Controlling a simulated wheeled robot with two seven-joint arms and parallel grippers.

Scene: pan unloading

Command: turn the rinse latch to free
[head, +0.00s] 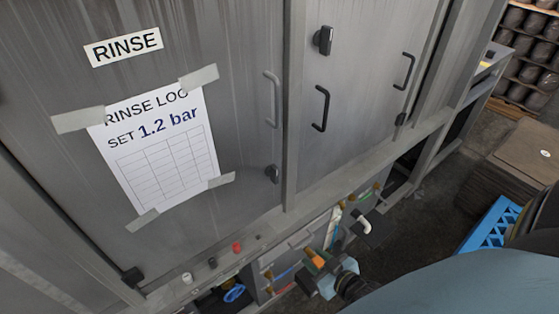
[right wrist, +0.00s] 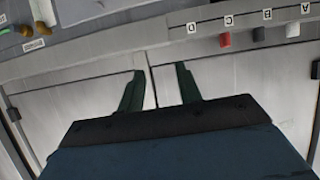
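The RINSE door, with its RINSE label (head: 124,47), fills the left of the head view. A small dark fitting (head: 272,174), possibly its latch, sits low at the door's right edge; its turned position is too small to tell. A larger black latch (head: 325,40) sits high on the neighbouring door. My right gripper (head: 322,272) is low at the cabinet front, below and right of the dark fitting and apart from it. In the right wrist view its green fingers (right wrist: 160,88) are spread with nothing between them. My left gripper is out of view.
A taped log sheet (head: 160,145) reads "SET 1.2 bar". A grey handle (head: 271,100) and black handles (head: 321,108) stand out from the doors. A ledge holds small knobs, including a red one (head: 237,247). A blue crate (head: 490,226) is at right.

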